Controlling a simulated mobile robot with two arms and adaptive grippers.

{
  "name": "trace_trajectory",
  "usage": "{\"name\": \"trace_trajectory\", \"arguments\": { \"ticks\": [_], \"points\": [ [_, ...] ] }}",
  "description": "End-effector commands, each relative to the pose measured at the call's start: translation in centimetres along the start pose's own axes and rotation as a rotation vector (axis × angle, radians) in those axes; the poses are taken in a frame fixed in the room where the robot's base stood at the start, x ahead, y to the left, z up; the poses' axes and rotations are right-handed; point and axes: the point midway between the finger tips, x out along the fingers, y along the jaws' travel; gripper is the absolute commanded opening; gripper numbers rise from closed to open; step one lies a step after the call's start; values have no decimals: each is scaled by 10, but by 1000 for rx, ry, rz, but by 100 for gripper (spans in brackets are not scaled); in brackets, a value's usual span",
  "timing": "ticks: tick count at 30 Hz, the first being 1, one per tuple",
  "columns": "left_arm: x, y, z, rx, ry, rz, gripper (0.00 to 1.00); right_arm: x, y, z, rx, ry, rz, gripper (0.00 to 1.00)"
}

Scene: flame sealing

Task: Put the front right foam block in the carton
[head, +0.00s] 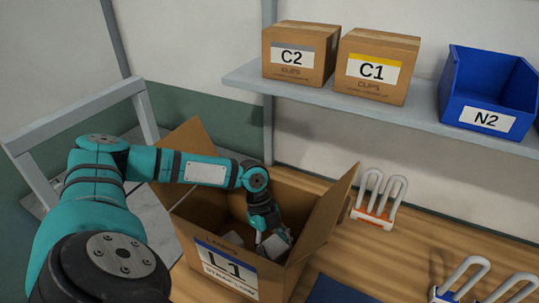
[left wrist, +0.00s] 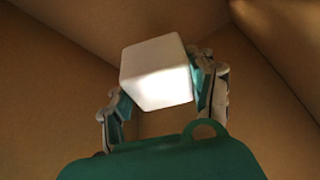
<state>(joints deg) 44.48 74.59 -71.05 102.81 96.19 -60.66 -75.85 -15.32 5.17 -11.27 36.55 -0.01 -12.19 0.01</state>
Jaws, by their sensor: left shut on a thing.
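The open carton (head: 306,262), labelled L1, stands on the wooden table with flaps raised. My left gripper (head: 268,232) reaches down inside it. In the left wrist view, the gripper (left wrist: 165,98) is shut on a white foam block (left wrist: 157,76), with a finger on either side and brown carton walls around. In the head view, pale block surfaces (head: 273,246) show low in the carton by the fingers. I cannot tell whether the held block touches the carton floor. My right gripper is not in view.
A shelf (head: 340,102) behind holds carton C2 (head: 297,55), carton C1 (head: 376,66) and blue bin N2 (head: 487,90). A rack with white loops (head: 376,200) stands right of the carton, and more white loops (head: 485,285) are at the lower right. A dark blue mat (head: 340,291) lies in front.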

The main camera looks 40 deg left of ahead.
Motion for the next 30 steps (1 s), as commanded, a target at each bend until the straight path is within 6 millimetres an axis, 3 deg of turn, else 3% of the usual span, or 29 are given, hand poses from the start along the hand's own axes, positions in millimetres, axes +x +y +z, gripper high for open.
{"name": "trace_trajectory", "arguments": {
  "ticks": [4,8,11,15,19,27,28,30],
  "points": [
    [22,0,9,-1,-1,0,36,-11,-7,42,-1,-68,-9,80],
    [33,-1,14,-2,0,-1,36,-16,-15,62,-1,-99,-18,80],
    [45,0,18,-2,-1,2,36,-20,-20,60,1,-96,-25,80],
    [62,-1,26,-3,0,-1,36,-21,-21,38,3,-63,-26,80],
    [67,-1,28,-3,-1,-2,36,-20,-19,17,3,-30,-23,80],
    [70,-1,30,-2,-1,-2,36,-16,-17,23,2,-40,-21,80],
    [68,-1,29,-2,-1,-3,60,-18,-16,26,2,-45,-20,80],
    [68,-1,29,-2,-1,-3,69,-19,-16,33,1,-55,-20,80]
  ]
}}
